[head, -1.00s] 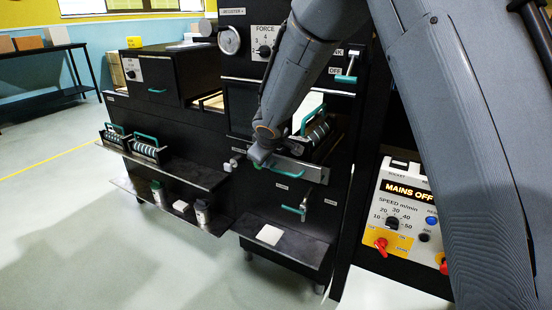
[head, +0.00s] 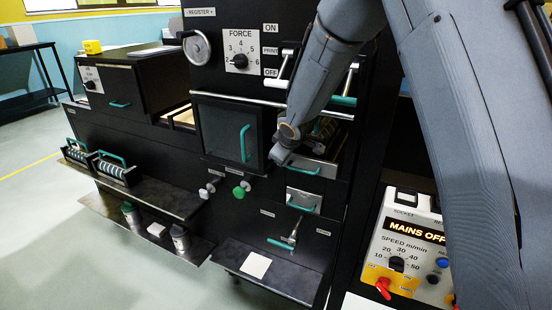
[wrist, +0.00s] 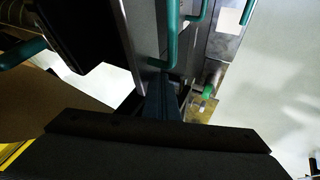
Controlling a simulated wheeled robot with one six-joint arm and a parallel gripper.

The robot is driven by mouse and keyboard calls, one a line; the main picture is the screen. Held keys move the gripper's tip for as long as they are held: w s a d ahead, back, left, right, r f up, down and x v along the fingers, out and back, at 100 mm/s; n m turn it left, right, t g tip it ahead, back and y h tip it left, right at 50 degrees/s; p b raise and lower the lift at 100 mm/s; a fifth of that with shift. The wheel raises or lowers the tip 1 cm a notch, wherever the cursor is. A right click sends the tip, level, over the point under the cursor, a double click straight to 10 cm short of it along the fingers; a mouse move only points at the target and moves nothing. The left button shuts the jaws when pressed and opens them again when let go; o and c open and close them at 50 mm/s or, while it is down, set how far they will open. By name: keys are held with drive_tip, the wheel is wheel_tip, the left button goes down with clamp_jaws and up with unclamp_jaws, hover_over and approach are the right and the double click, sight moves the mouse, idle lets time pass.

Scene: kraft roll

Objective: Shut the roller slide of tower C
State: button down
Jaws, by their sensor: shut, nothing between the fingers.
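The roller slide of tower C has a steel front (head: 318,169) with a teal handle (head: 304,168), right of the dark window door in the head view. Part of its rollers shows behind my arm, so it appears to stand out somewhat; how far is hidden. My gripper (head: 282,157) is shut and empty at the left end of this front, by the handle. In the wrist view its dark fingers (wrist: 160,103) point at a steel plate (wrist: 125,35) with a teal handle (wrist: 172,35) beside it. I cannot tell whether they touch.
A window door (head: 228,130) with a teal handle is left of the slide. Below are a green knob (head: 239,192), a smaller steel panel (head: 303,199) and a lever (head: 293,235). Shelves (head: 270,268) jut out in front. A control box (head: 405,250) reads MAINS OFF.

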drive_tip(key=shift+w+d+r, duration=0.1)
drive_tip(key=shift+w+d, duration=0.1)
drive_tip(key=shift+w, duration=0.35)
drive_tip(key=shift+w+d, duration=0.1)
drive_tip(key=shift+b, duration=0.35)
drive_tip(key=s+r+b, duration=0.1)
drive_tip(key=s+r, duration=0.7)
drive_tip(key=s, duration=0.2)
drive_tip(key=s+d+f+m+g+h, duration=0.1)
drive_tip(key=s+d+f+m+g, duration=0.2)
drive_tip(key=s+d+m, duration=0.3)
drive_tip(key=s+d+f+m+g+h, duration=0.1)
drive_tip(key=s+d+f+m, duration=0.4)
drive_tip(key=s+d, duration=0.7)
drive_tip(key=s+g, duration=0.1)
drive_tip(key=s, duration=0.6)
drive_tip(key=shift+s+d+f+m+g, duration=0.15)
drive_tip(key=shift+d+f+m+g, duration=0.2)
drive_tip(key=shift+f+m+g, duration=0.05)
